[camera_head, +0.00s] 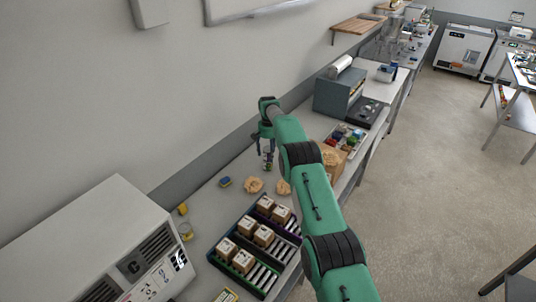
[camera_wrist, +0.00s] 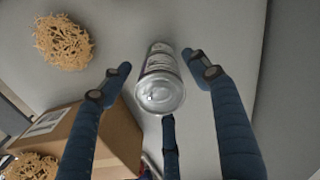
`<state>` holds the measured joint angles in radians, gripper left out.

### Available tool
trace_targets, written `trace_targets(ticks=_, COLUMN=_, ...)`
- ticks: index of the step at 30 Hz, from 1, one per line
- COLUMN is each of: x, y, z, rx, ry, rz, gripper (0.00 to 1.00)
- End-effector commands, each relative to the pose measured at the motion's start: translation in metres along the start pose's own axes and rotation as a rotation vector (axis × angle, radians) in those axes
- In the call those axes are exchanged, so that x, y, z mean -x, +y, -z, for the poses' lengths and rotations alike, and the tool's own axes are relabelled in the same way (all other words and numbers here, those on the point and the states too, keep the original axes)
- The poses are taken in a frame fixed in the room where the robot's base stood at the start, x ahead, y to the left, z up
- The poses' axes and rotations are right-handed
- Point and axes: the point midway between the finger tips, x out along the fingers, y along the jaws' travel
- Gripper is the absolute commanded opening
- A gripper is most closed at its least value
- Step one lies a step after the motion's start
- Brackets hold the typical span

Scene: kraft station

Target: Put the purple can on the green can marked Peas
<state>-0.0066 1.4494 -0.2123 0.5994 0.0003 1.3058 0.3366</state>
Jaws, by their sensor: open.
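In the wrist view, a metal can (camera_wrist: 160,68) has its silver lid end facing the camera. Its side shows a whitish label with dark bands. I cannot tell whether this is one can or two in line, and neither its colour nor a Peas mark is readable. My gripper (camera_wrist: 155,95) is open, with blue fingers to the left, right and below the can, visibly apart from it at the left and right. In the head view my gripper (camera_head: 267,160) points down over the bench, with a small pale and dark can shape (camera_head: 267,148) between its fingers.
Tan shredded nests (camera_wrist: 63,42) and a cardboard box (camera_wrist: 75,140) are close by. In the head view, a dark rack (camera_head: 262,283) with several small boxes, a blue item (camera_head: 225,182) and a tray of colourful items (camera_head: 334,148) stand around. The wall borders the bench.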

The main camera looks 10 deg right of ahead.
Motion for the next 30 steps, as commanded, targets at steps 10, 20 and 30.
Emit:
trace_targets(ticks=10, x=0.046, y=0.0, z=0.001, rx=0.0, ry=0.004, rz=0.001, gripper=0.61)
trace_targets(ticks=20, x=0.097, y=0.0, z=0.0, rx=0.0, ry=0.0, rz=0.0, gripper=0.61)
trace_targets(ticks=30, x=0.117, y=0.0, z=0.0, rx=0.0, ry=0.0, rz=0.0, gripper=0.61)
